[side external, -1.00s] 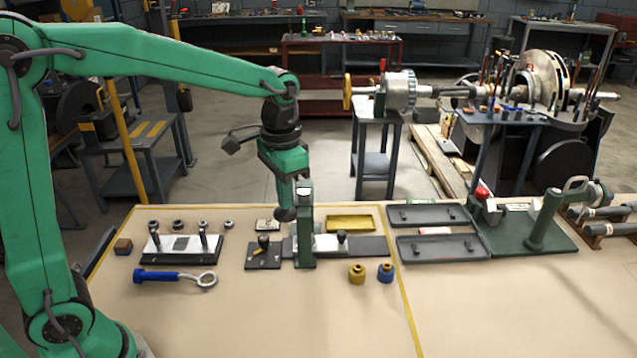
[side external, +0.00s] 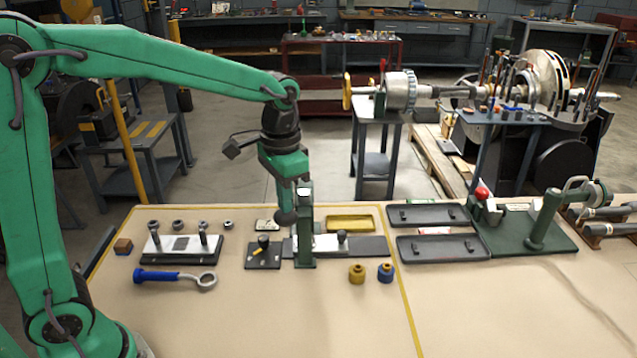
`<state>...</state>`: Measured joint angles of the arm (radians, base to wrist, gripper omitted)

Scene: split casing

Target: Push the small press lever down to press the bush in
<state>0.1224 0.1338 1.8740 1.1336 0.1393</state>
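The small green press (side external: 305,235) stands upright near the middle of the bench, on a dark base plate. My gripper (side external: 287,214) points down right beside the left of the press column, close to its top. The fingertips overlap the press in this view, so I cannot tell whether they touch the lever. The lever itself and the bush are not clearly visible behind the gripper and column. Whether the fingers are open or shut cannot be made out.
Left of the press are a dark plate with a yellow-marked knob (side external: 263,253), a pin block (side external: 181,247) and a blue-handled ring tool (side external: 176,278). Yellow (side external: 357,273) and blue (side external: 386,272) knobs stand in front right. A yellow tray (side external: 350,223) lies behind. The bench front is clear.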

